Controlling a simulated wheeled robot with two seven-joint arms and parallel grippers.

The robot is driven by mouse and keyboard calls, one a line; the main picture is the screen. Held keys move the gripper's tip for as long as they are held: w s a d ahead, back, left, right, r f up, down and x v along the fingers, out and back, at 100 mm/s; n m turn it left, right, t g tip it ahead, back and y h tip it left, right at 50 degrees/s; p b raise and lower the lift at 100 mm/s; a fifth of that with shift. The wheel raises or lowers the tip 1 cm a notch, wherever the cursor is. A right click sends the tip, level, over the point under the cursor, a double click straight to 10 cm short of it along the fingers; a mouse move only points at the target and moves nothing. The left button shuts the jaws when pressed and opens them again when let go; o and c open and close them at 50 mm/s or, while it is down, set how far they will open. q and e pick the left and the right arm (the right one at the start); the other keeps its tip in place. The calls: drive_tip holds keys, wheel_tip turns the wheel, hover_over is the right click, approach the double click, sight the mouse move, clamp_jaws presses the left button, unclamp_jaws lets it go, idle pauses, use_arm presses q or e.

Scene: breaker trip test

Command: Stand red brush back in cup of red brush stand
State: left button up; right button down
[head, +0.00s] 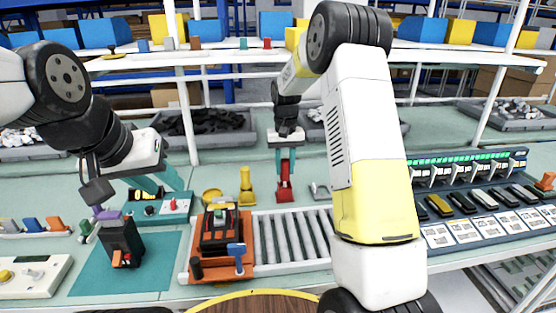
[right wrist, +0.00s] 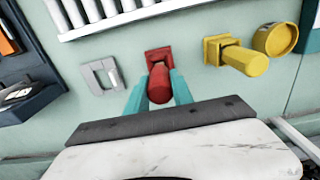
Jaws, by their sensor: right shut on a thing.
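My right gripper (head: 285,168) is shut on the red brush (head: 285,172), with one teal finger on each side of its upper part. The brush is upright over the red brush stand (head: 285,194), which stands on the green bench. In the right wrist view the brush (right wrist: 159,84) is between the fingertips (right wrist: 159,97), and the square red base of the stand (right wrist: 157,54) is behind it. The brush lines up with the stand; how deep it sits in the cup is hidden. My left gripper (head: 162,183) is open and empty above the bench at the left.
A yellow brush in its yellow stand (head: 246,186) and a yellow dish (head: 212,196) are left of the red stand. A grey bracket (head: 319,191) is to its right. A roller track (head: 292,237) with an orange carrier (head: 213,266) runs in front. Breaker panel (head: 470,200) at right.

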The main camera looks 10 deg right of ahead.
drive_tip(key=shift+f, duration=0.95)
drive_tip(key=c, duration=1)
unclamp_jaws()
drive_tip(key=shift+r, duration=0.1)
wheel_tip(320, 180, up, 7)
drive_tip(key=shift+r, duration=0.3)
